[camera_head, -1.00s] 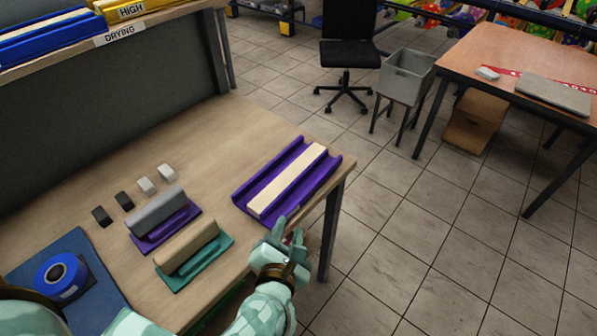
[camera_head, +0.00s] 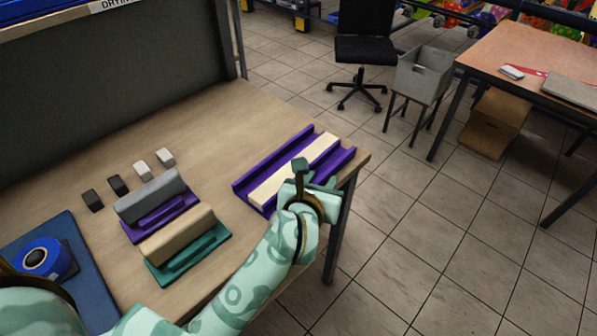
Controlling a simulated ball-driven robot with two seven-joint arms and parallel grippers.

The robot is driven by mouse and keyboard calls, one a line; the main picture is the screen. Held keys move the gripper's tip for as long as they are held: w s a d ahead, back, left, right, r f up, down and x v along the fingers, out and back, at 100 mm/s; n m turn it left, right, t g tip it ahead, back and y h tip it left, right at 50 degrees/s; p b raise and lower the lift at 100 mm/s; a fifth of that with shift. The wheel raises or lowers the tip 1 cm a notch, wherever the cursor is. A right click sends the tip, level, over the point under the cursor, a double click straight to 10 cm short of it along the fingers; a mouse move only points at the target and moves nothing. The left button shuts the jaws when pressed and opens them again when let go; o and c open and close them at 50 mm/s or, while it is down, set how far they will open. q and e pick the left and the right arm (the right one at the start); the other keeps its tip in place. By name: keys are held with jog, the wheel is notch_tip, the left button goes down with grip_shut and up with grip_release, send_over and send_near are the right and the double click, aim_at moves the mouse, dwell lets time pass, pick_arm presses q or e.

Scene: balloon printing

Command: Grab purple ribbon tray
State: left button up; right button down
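The purple ribbon tray (camera_head: 272,160) lies at the table's right end, a long channel with a cream strip (camera_head: 272,185) along its middle. I cannot tell whether a finger touches the tray. My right gripper is not in view.
A purple-based grey block (camera_head: 150,196) and a teal-based tan block (camera_head: 178,236) sit left of the tray on the table (camera_head: 222,130). Several small grey and white blocks lie behind them. A blue tape roll (camera_head: 45,258) is at far left. The table behind the tray is clear.

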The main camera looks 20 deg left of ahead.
aim_at(326, 172)
pick_arm(q)
jog(key=w+f, duration=0.1)
jog(key=w+f+b, duration=0.1)
jog(key=shift+w, duration=0.4)
jog(key=shift+w+a+b, duration=0.1)
jog(key=shift+w+b, duration=0.25)
jog(key=shift+w, duration=0.05)
jog(key=shift+r, duration=0.1)
jog(key=shift+c, duration=0.6)
grip_shut()
